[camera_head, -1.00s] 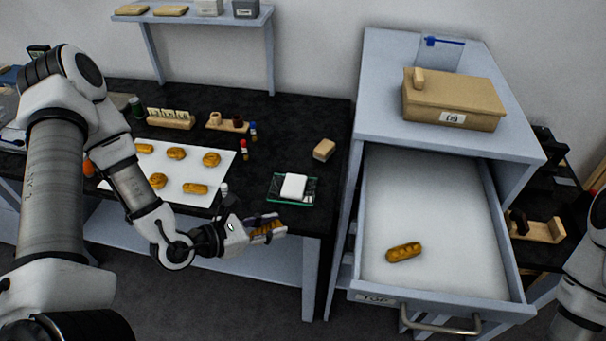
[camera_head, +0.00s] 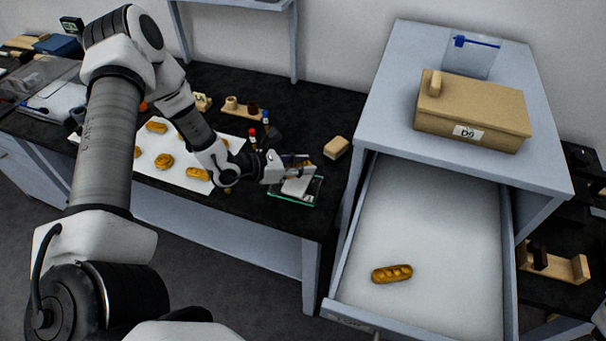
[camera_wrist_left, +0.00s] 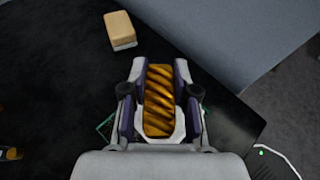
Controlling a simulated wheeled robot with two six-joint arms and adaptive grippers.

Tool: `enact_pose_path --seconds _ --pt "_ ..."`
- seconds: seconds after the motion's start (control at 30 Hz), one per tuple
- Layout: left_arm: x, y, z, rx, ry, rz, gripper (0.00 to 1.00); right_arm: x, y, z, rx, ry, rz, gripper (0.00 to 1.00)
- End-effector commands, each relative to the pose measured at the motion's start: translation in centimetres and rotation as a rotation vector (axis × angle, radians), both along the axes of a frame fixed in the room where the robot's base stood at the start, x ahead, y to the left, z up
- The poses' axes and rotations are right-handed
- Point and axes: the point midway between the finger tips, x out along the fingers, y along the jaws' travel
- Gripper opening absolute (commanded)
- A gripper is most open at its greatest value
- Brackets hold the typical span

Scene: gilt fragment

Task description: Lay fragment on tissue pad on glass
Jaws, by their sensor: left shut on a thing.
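My left gripper (camera_head: 297,166) is shut on a gilt fragment with twisted ridges. The fragment (camera_wrist_left: 159,98) lies lengthwise between the two fingers in the left wrist view. In the head view the gripper is over the far part of the glass plate (camera_head: 308,199). The white tissue pad (camera_head: 296,186) on the glass shows just in front of the fingers. I cannot tell the gap between fragment and pad. My right gripper is not in view.
A tan block (camera_head: 337,147) stands just beyond the glass. Several gilt pieces lie on a white sheet (camera_head: 147,173) to the left. Another gilt piece (camera_head: 392,273) lies in the open drawer (camera_head: 440,230) at right. A lidded box (camera_head: 472,110) sits on the cabinet.

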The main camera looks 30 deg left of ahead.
Motion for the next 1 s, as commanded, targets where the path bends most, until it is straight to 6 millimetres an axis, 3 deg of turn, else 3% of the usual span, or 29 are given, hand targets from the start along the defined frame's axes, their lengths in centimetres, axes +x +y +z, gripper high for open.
enact_pose_path --seconds 0.2,0.57,0.6,0.67,1.0 --pt "0.1 0.1 -3.7 0.0 0.002 -0.002 0.06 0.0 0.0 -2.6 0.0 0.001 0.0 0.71" --pt "0.1 0.1 -3.9 -0.001 0.001 -0.001 0.06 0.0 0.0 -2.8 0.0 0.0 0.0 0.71" --pt "0.1 0.0 -3.8 0.0 0.0 -0.001 0.36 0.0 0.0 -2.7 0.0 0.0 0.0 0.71" --pt "0.1 0.0 -3.7 -0.001 0.001 -0.001 0.54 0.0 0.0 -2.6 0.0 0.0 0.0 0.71" --pt "0.1 0.0 -3.4 -0.001 0.002 -0.001 0.54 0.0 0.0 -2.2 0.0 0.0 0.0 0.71"
